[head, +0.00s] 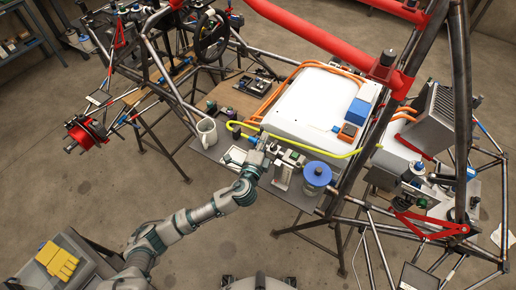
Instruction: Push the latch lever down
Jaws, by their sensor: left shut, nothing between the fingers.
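My left gripper (263,140) reaches in from the lower left over the near edge of the chassis's grey shelf. Its fingers are shut and empty, close to a yellow rod or hose (318,155) that runs along the front of the white case. I cannot tell whether they touch it. Just right of the gripper is a small mechanism (291,157) with green and dark parts on a pale upright block. I cannot clearly single out the latch lever; it may be part of this mechanism or partly hidden by the gripper. My right gripper is out of view.
A mug (207,132) stands left of the gripper, and a blue-lidded jar (317,175) stands to its right. The white case (312,100) lies behind. Red and dark chassis tubes rise on the right. Yellow gloves (57,262) lie on a cart at lower left.

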